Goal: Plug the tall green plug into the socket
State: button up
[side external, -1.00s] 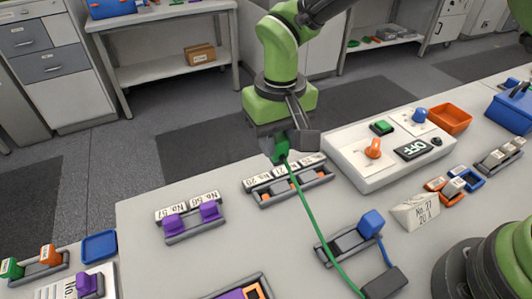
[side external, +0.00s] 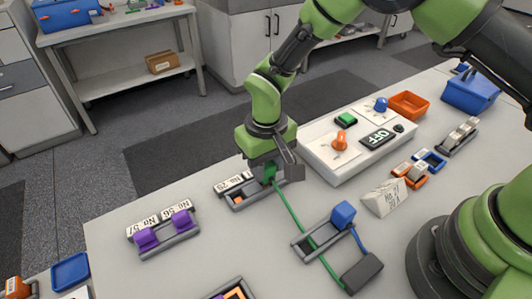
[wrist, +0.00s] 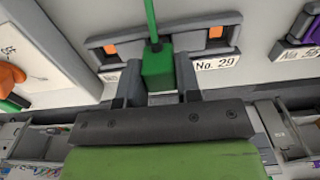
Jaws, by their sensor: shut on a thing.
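The tall green plug (side external: 270,173) is between the fingers of my gripper (side external: 266,168), low over a grey socket rack (side external: 238,203) near the table's far edge. In the wrist view, my gripper (wrist: 158,85) is shut on the green plug (wrist: 158,68), whose green cord rises to the top edge. The rack (wrist: 190,42) there has orange parts on both sides of the plug and a label (wrist: 215,62) reading No. 29. In the side view my gripper hides the rack's right part. I cannot tell whether the plug's lower end is in a socket.
A white control box (side external: 345,150) with an OFF display stands close right of my gripper. A rack with two purple plugs (side external: 163,230) is to the left. A blue plug (side external: 343,213) on a grey frame stands in front, beside the green cord. Bare table lies between.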

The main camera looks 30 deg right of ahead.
jog(key=shift+f, duration=0.3)
jog(key=shift+f, duration=0.2)
dwell(0.4)
jog(key=o, duration=1)
jog(key=r, duration=1.1)
jog(key=shift+d, duration=0.2)
jog(key=s+d+r+m+t+y, duration=0.1)
jog(key=s+d+r, duration=0.15)
jog(key=r, duration=0.25)
jog(key=s+d+r+m+t, duration=0.1)
jog(key=d+r, duration=0.2)
jog(key=r, duration=0.3)
jog(key=s+d+r+m+t, duration=0.1)
jog(key=s+d+r+t, duration=0.1)
jog(key=s, duration=0.6)
jog(key=s+d+r+m+t+y, duration=0.1)
jog(key=s+d+r+t, duration=0.2)
jog(key=s, duration=0.4)
jog(key=shift+s+d+r, duration=0.35)
jog(key=shift+d+r, duration=0.3)
jog(key=shift+d, duration=0.3)
